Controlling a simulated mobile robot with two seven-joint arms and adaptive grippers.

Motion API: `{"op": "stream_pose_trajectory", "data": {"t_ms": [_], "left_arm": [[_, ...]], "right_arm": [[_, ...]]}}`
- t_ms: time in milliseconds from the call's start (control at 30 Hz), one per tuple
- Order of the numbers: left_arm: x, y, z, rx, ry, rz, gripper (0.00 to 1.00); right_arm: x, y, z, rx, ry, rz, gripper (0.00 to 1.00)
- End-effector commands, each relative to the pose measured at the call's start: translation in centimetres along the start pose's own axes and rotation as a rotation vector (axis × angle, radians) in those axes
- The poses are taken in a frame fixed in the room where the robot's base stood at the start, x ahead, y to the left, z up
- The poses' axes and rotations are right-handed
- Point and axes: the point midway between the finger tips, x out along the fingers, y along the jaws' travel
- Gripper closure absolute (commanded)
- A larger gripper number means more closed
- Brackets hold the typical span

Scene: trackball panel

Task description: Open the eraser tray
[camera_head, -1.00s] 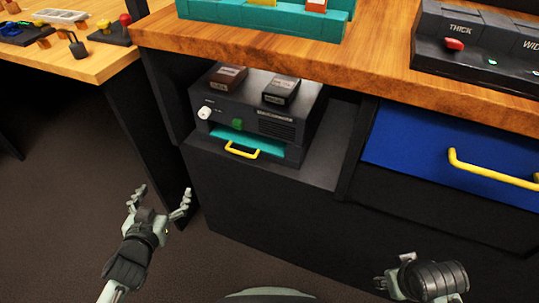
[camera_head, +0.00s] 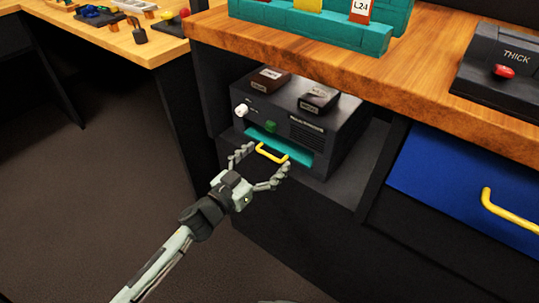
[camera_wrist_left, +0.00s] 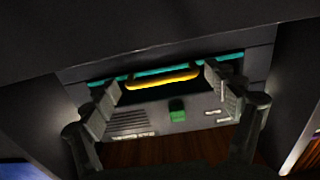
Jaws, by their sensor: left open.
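The eraser tray looks to be the teal slot piece (camera_head: 290,152) low on the front of a dark box (camera_head: 335,124) on the shelf. A yellow handle (camera_head: 271,154) sticks out at its front. My left gripper (camera_head: 262,168) is open just in front of the handle, one finger to each side. In the left wrist view the yellow handle (camera_wrist_left: 163,78) lies between the spread fingers (camera_wrist_left: 162,92), and no grip on it shows. The teal edge (camera_wrist_left: 150,70) shows behind it. My right gripper is not in view.
The wooden desktop (camera_head: 380,66) overhangs the box. Two small dark blocks lie on the box, one of them a black block (camera_head: 319,98). A blue drawer (camera_head: 450,180) with a yellow handle is to the right. Open floor (camera_head: 90,190) lies to the left.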

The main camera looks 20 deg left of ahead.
Motion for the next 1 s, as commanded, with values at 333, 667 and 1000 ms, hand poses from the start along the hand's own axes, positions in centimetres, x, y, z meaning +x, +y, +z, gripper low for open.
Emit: {"op": "stream_pose_trajectory", "data": {"t_ms": [333, 667, 1000], "left_arm": [[1.15, 0.01, 0.05, 0.0, -0.002, -0.001, 0.13], [1.14, 0.06, 0.03, 0.0, -0.001, 0.0, 0.45], [1.05, 0.18, 0.0, 0.0, 0.0, 0.003, 0.75]], "right_arm": [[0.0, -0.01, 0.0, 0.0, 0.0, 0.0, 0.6], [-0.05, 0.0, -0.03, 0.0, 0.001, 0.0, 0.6], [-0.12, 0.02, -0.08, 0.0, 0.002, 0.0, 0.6]]}}
